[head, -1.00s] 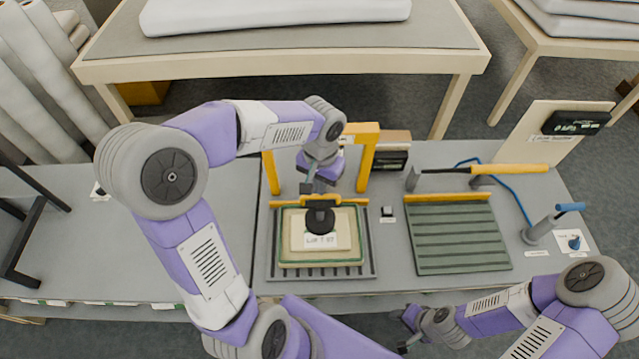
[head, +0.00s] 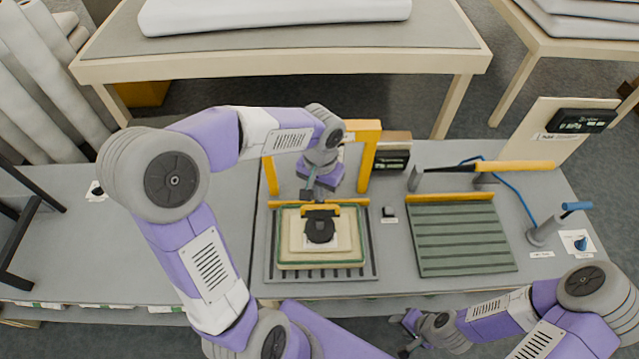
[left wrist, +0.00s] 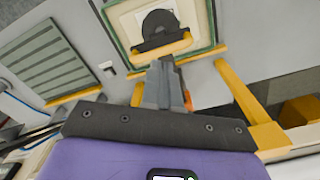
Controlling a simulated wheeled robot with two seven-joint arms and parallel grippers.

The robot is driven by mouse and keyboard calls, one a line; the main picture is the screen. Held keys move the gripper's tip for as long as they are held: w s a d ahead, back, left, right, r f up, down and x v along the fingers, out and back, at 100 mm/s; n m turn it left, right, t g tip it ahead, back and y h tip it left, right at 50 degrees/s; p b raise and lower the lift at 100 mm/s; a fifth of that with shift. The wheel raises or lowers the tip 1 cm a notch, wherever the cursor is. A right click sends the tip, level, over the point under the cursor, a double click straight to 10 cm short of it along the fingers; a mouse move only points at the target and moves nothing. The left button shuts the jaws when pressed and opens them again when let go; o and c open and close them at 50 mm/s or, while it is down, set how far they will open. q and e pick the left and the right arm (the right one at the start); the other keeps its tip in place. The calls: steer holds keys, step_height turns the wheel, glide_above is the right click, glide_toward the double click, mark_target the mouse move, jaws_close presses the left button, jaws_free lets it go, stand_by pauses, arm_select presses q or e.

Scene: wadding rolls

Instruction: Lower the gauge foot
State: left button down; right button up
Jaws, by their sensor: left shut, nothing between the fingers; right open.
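The gauge foot (head: 320,230) is a black disc lying over a white card (head: 298,240) in the head view. The card is on the cream wadding sample (head: 345,255), which has a green border. The foot also shows in the left wrist view (left wrist: 158,22), with a yellow and black bar at its near edge. A yellow gantry (head: 368,160) stands behind. My left gripper (head: 307,195) is shut and empty, pointing down just behind the foot; its fingers (left wrist: 160,70) look apart from the disc. My right gripper (head: 406,346) is open and empty at the bench's front edge.
A ribbed green plate (head: 460,240) with a yellow-handled lever (head: 515,166) lies to the right. A blue-handled post (head: 545,230) and a display panel (head: 580,120) stand further right.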

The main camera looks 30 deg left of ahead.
arm_select(q)
step_height(320, 180, up, 7)
steer(key=p, duration=0.5)
arm_select(e)
step_height(320, 180, up, 6)
steer(key=shift+f, duration=0.15)
steer(key=shift+s+f, duration=0.1)
